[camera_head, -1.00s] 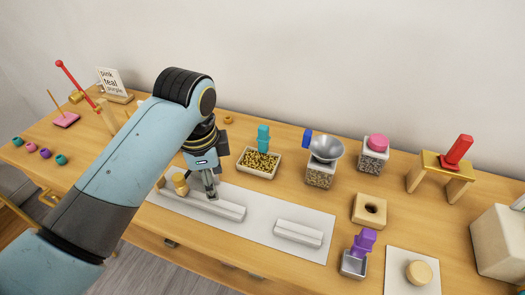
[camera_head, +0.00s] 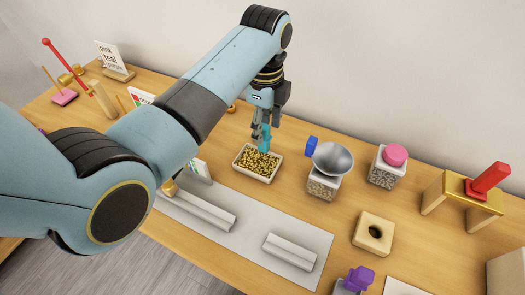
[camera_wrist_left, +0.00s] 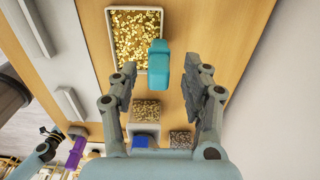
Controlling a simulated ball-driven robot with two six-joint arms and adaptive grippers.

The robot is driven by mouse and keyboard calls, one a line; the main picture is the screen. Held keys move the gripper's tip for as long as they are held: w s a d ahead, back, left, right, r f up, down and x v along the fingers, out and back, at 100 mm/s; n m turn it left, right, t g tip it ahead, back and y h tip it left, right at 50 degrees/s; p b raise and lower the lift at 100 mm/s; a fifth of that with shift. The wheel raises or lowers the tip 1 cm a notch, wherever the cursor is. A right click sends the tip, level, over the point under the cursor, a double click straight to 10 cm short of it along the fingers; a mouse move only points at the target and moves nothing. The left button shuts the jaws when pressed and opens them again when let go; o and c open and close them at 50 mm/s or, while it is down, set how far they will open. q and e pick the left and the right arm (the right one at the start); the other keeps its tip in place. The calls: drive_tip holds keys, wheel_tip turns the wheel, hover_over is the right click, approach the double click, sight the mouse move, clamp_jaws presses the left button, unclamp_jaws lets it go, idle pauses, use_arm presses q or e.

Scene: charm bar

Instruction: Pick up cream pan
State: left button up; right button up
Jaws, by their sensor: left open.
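The cream pan (camera_head: 244,172) is a shallow, pale rectangular tray full of gold bits, on the table beyond the grey mat. It also shows at the top of the left wrist view (camera_wrist_left: 109,60). A teal blocky piece (camera_head: 265,140) stands at its far side and hides part of the rim; it also shows in the left wrist view (camera_wrist_left: 158,68). My left gripper (camera_head: 259,143) is above the pan, beside the teal piece. In the left wrist view its open fingers (camera_wrist_left: 158,80) flank the teal piece; contact is unclear. What seems my right gripper (camera_wrist_left: 49,138) shows small at lower left there.
A silver bowl (camera_head: 333,158) on a bead-filled jar, a blue block (camera_head: 311,146) and a pink-topped jar (camera_head: 388,170) stand right of the pan. White rails (camera_head: 290,251) lie on the grey mat (camera_head: 250,218) in front. A wooden block (camera_head: 373,232) with a hole is further right.

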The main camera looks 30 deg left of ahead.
sight(264, 147)
use_arm(q)
drive_tip(key=shift+s+f, duration=0.2)
drive_tip(key=shift+f, duration=1.1)
wheel_tip(264, 147, down, 4)
drive_tip(key=shift+w+a+r, duration=0.1)
drive_tip(key=shift+f, duration=0.4)
use_arm(e)
drive_tip(key=shift+s+a+r, duration=0.1)
drive_tip(key=shift+a, duration=0.15)
drive_tip(key=shift+s, duration=0.1)
use_arm(q)
drive_tip(key=c, duration=0.5)
clamp_jaws()
use_arm(e)
drive_tip(key=shift+s, duration=0.3)
